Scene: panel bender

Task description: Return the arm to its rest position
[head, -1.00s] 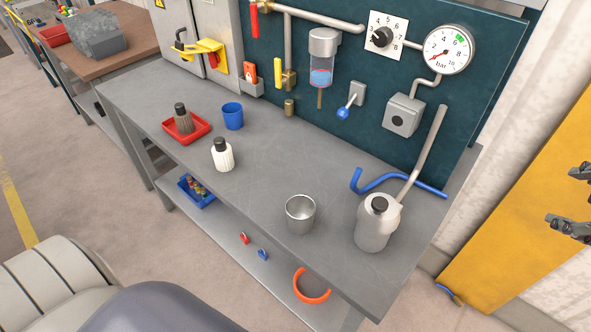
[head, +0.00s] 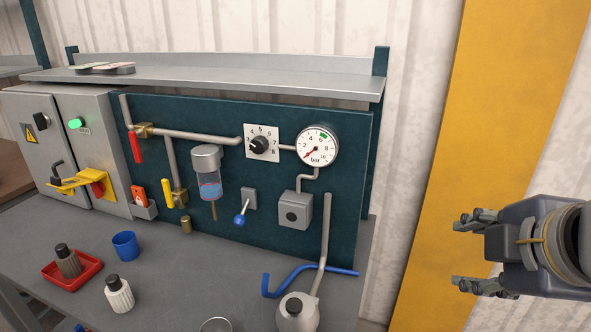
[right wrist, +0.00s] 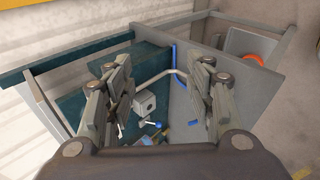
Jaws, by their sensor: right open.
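My right gripper (head: 468,254) is at the right of the head view, in front of the yellow panel. Its two fingers are spread apart with nothing between them. It also shows in the right wrist view (right wrist: 160,95), its fingers wide apart with the bench and the blue lever (right wrist: 155,124) visible beyond the gap. The gripper is clear of the bench and of the fittings on the teal board (head: 230,130). My left gripper is not in view.
The yellow panel (head: 425,170) stands behind my right gripper.

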